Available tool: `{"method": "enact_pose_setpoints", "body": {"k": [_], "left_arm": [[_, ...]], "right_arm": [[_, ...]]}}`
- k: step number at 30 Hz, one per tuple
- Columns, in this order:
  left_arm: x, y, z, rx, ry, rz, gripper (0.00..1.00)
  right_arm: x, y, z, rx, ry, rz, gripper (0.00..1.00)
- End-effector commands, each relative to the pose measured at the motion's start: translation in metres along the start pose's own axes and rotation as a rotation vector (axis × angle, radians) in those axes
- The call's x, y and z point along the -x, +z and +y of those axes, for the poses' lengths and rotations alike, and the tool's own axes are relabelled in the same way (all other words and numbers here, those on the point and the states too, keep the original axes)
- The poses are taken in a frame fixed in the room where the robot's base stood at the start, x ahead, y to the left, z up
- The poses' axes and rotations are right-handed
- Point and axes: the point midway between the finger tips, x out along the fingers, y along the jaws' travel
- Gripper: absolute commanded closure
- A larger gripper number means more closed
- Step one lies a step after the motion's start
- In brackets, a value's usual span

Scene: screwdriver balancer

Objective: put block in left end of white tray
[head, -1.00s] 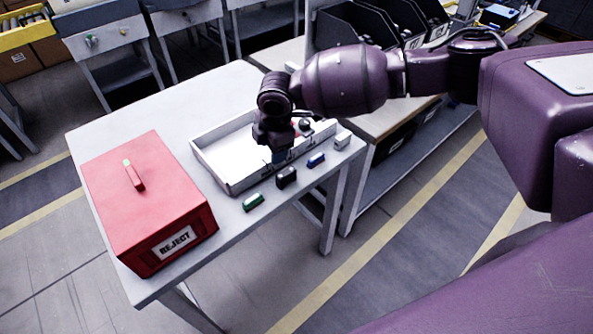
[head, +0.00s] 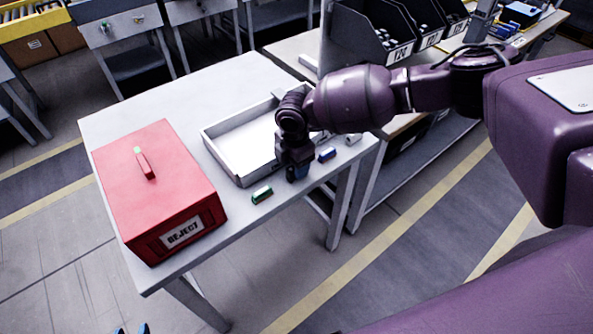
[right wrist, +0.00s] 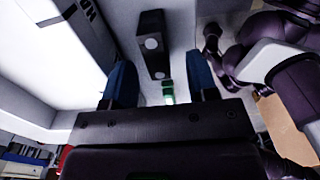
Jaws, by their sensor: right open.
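The white tray (head: 238,152) lies on the table; its right part is hidden behind my right arm. Along its front edge lie a green block (head: 262,195), a blue block (head: 327,154) and a whitish block (head: 353,138). My right gripper (head: 297,173) is low over this row, between the green and blue blocks. In the right wrist view its blue fingers (right wrist: 162,85) are apart, with a black block (right wrist: 152,45) and the green block (right wrist: 168,92) showing between and beyond them. The gripper mostly hides the black block in the head view. Two separated blue tips of my left gripper (head: 132,329) show at the bottom edge.
A red box marked REJECT (head: 155,185) stands left of the tray. A workbench with black bins (head: 375,35) adjoins at the right. The table (head: 170,95) is clear behind the red box and tray.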

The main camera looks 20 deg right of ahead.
Motion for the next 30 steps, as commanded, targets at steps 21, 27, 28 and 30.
{"method": "enact_pose_setpoints", "body": {"k": [21,27,28,30], "left_arm": [[-0.002,0.004,0.000,-0.001,0.000,-0.003,0.57],[-0.002,0.004,0.000,-0.001,0.000,-0.003,0.57],[-0.002,0.004,0.000,-0.001,0.000,-0.003,0.57],[-0.002,0.004,0.000,-0.001,0.001,-0.003,0.57]], "right_arm": [[-0.036,0.002,0.002,0.000,-0.001,0.000,0.68],[-0.036,0.002,0.002,0.000,-0.001,0.000,0.99],[-0.036,0.002,0.002,0.000,-0.001,0.000,1.00],[-0.036,0.002,0.002,0.000,-0.001,0.000,1.00]]}}
